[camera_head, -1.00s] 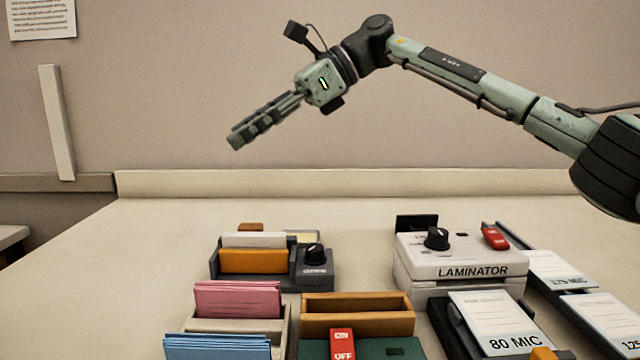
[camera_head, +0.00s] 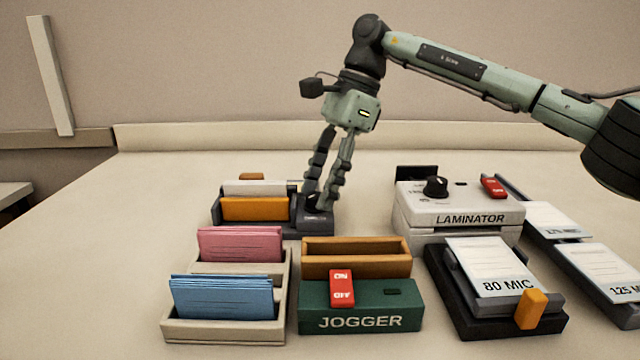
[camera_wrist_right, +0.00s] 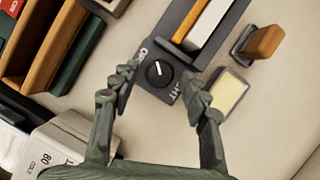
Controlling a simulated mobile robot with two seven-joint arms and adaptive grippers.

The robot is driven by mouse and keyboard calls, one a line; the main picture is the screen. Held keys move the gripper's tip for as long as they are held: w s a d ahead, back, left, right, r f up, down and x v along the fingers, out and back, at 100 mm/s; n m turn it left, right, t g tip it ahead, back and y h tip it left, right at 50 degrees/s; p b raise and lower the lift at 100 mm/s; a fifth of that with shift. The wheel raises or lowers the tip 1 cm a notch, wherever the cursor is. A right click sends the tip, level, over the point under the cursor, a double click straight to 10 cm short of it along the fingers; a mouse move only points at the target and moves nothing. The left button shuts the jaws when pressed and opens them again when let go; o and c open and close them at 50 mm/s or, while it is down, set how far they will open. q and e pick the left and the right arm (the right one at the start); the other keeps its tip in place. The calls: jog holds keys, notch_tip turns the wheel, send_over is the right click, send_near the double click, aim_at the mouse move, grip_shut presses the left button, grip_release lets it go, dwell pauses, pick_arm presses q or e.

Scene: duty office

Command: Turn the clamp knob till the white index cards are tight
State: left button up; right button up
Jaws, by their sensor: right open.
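The clamp knob (camera_wrist_right: 158,73) is black and round with a white pointer line. It sits on the dark base of the clamp (camera_head: 316,228), with lettering on either side. White index cards (camera_head: 252,188) stand in the clamp behind an orange block (camera_head: 254,208); their edges also show in the right wrist view (camera_wrist_right: 209,27). My right gripper (camera_head: 318,203) points down at the knob. In the wrist view its open fingers lie on either side of the knob, apart from it. In the head view the fingers mostly hide the knob. My left gripper is not in view.
The laminator (camera_head: 459,216) stands to the right, with its own black knob (camera_head: 436,187). In front are the green jogger (camera_head: 360,307), a tray of pink and blue cards (camera_head: 225,330) and an 80 MIC pouch holder (camera_head: 490,315).

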jog(key=shift+f, duration=0.1)
jog(key=c, duration=0.9)
grip_shut()
